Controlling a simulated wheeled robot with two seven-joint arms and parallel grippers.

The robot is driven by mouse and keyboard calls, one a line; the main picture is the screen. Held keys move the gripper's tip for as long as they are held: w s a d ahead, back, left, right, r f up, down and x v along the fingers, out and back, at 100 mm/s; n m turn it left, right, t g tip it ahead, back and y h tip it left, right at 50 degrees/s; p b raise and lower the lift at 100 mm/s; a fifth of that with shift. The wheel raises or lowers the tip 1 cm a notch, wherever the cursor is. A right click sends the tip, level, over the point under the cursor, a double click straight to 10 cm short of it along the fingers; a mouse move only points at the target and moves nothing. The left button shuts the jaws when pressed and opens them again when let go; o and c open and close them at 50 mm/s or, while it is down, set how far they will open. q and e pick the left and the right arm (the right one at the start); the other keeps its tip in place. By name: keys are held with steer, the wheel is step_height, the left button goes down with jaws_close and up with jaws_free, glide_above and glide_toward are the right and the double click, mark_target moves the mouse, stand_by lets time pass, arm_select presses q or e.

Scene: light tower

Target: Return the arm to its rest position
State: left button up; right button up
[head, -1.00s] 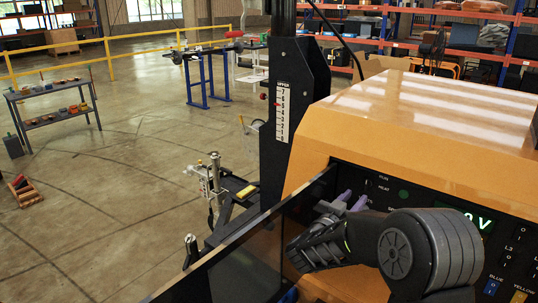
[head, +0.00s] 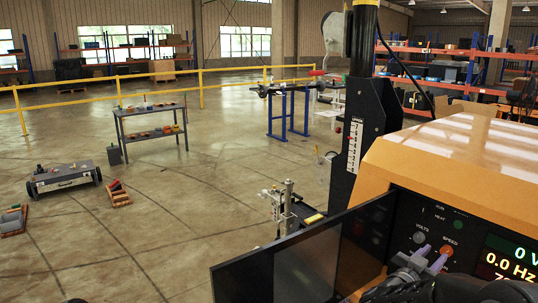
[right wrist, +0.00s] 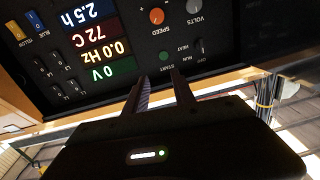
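My right gripper (head: 431,257) is at the lower right in the head view, in front of the control panel (head: 462,218) of the orange light tower housing (head: 450,150). The right wrist view also shows the right gripper (right wrist: 160,88). Its two fingers are apart with nothing between them, and they point at the panel, below the orange SPEED knob (right wrist: 157,16) and near the green START button. I cannot tell whether they touch the panel. My right arm shows only as dark parts at the bottom edge. My left gripper is not in view.
A dark open door panel (head: 300,262) stands out left of the control panel, close to the right gripper. The black mast (head: 362,150) rises behind it. A grey work table (head: 152,125), a low wheeled cart (head: 65,179) and clear floor lie to the left.

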steer(key=w+a+f+n+t+y, duration=0.2)
steer(key=w+a+f+n+y, duration=0.2)
steer(key=a+f+y, duration=0.45)
steer(key=s+a+f+n+g+y, duration=0.2)
steer(key=s+a+f+y, duration=0.2)
steer(key=a+f, duration=0.85)
steer(key=s+a+f+n+g+y, duration=0.1)
steer(key=s+a+f+g+y, duration=0.1)
steer(key=s+a+f, duration=0.35)
steer(key=s+a+f+n+g+y, duration=0.1)
steer(key=s+a+f+g+y, duration=0.15)
steer(key=s+f, duration=0.6)
steer(key=s+a+f+g, duration=0.2)
steer(key=s+a+f, duration=0.1)
steer(key=s, duration=0.6)
steer(key=s+a+f+n+g+y, duration=0.1)
steer(key=s+a+f+g, duration=0.2)
steer(key=s, duration=0.7)
step_height(320, 180, down, 2)
steer(key=shift+f+g, duration=0.1)
steer(key=shift+g, duration=0.25)
steer(key=shift+d, duration=0.1)
